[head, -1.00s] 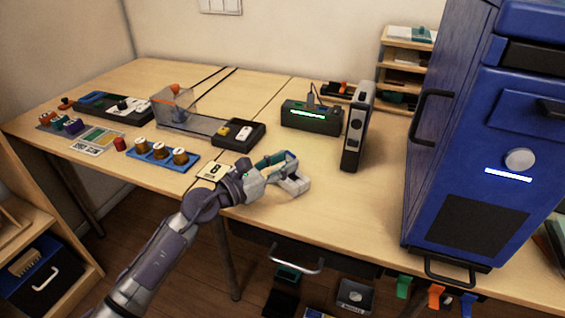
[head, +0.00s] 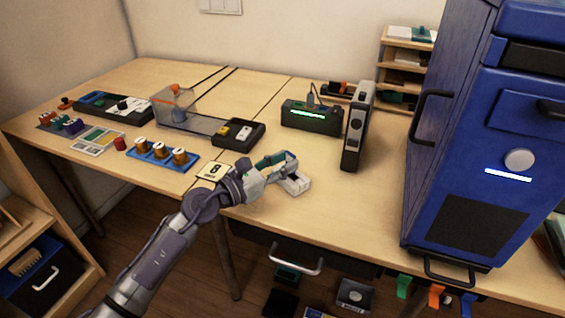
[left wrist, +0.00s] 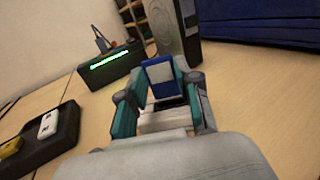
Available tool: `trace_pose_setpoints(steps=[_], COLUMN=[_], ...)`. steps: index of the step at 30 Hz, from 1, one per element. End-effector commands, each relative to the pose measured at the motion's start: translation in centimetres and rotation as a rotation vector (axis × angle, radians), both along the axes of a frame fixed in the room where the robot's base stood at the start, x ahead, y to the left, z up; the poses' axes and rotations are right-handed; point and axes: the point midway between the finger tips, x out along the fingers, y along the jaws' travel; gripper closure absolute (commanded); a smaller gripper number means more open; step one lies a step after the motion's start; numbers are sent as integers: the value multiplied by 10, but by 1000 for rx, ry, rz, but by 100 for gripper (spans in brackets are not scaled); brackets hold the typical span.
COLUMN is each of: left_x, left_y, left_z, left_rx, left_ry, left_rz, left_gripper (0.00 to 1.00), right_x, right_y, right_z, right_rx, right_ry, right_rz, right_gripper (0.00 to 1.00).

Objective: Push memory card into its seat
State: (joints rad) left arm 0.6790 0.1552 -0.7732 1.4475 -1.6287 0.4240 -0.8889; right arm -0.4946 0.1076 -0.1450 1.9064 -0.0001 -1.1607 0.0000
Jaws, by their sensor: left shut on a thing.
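The memory card (left wrist: 163,80) shows in the left wrist view as a small blue piece with a pale label, upright between my fingers. My left gripper (left wrist: 160,92) has its teal and grey fingers closed on the card. In the head view my left gripper (head: 286,164) is over a small white block (head: 297,184) near the table's front edge. Part of this white block (left wrist: 165,120) also shows below the card in the wrist view. The card's lower end is hard to make out, so I cannot tell how deep it sits. My right gripper is not in view.
A black box with a green light (head: 312,115) and an upright grey-black unit (head: 358,125) stand behind. A black tray (head: 238,135) lies to the left, beyond a numbered card (head: 214,170). A large blue cabinet (head: 480,150) stands right. Bare table lies right of the block.

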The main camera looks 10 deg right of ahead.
Motion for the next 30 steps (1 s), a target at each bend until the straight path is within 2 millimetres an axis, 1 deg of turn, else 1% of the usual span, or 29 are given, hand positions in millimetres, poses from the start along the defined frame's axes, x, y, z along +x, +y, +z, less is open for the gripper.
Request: trace_pose_setpoints(steps=[8, 17, 30], left_x=[0, 0, 0], left_y=[0, 0, 0], left_z=[0, 0, 0], left_rx=[0, 0, -1], left_ry=[0, 0, 0], left_rz=[0, 0, 1], left_gripper=[81, 81, 81], right_x=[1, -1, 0], right_y=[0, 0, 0], right_z=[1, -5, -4], right_rx=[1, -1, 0], right_ry=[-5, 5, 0], right_rz=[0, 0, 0], right_gripper=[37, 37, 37])
